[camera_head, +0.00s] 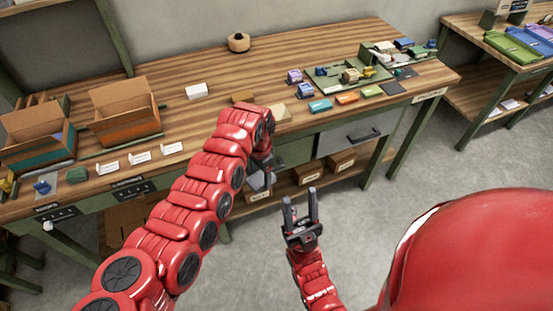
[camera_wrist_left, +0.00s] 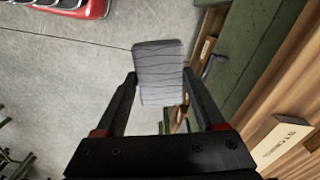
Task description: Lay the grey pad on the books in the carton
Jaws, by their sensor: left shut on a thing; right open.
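The grey pad (camera_wrist_left: 159,72) is between the two fingertips of my left gripper (camera_wrist_left: 161,88) in the left wrist view, with dark wavy lines across its face. In the head view my left gripper (camera_head: 262,168) is shut on the pad (camera_head: 258,182) in front of the bench's front edge, beside the lower shelf. An open brown carton (camera_head: 126,128) stands on the bench at the left, and another open carton (camera_head: 35,150) stands further left. My right gripper (camera_head: 300,212) is open and empty over the floor.
The wooden bench (camera_head: 190,65) has clear room at the back middle. White folded cards (camera_head: 140,157) stand along the front left edge. Several small coloured blocks and a green tray (camera_head: 330,76) are on the right. Boxes (camera_head: 306,176) sit on the shelf below.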

